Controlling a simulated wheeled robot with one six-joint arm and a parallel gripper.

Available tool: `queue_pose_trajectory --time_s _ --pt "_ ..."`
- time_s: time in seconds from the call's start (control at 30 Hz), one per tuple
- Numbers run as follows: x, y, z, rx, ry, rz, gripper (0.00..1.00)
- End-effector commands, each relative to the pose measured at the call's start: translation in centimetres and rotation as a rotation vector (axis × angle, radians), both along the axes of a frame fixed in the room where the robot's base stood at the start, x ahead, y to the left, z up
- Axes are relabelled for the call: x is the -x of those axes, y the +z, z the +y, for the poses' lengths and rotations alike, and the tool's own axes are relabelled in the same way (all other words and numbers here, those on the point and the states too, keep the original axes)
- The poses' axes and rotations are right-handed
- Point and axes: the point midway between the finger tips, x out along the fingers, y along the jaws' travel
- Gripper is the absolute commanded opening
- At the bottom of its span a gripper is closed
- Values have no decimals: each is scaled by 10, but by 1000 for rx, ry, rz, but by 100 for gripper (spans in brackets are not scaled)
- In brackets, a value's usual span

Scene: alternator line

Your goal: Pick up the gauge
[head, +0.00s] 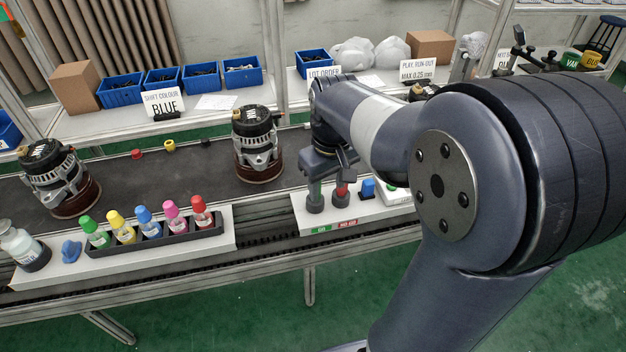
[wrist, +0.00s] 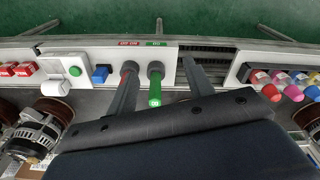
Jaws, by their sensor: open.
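Two gauges with dark round ends stand side by side on a white stand. The green gauge (head: 314,190) is above a green label, and the red gauge (head: 341,189) is above a red label. In the wrist view, the green gauge (wrist: 155,88) shows between the fingers of my gripper (wrist: 158,72). The red gauge (wrist: 129,68) is partly hidden by the left finger there. My gripper (head: 328,166) is open over the gauges in the head view. I cannot tell whether a finger touches either gauge.
A blue block (head: 368,187) stands right of the gauges. A rack of coloured bottles (head: 150,243) stands to the left. An alternator (head: 258,140) sits on the belt (head: 205,170) behind. My arm hides much of the right side.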

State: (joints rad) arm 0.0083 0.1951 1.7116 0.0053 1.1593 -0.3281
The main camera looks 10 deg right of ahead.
Motion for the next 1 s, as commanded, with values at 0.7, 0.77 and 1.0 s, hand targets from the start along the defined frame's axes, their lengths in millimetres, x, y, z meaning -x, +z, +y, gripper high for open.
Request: queue_pose_trajectory --time_s 0.7,0.77,1.0 --pt "-125 -46 -5 12 208 79 50" --pt "-125 -55 -5 12 207 79 50" --pt "-125 -76 -6 11 206 76 50"
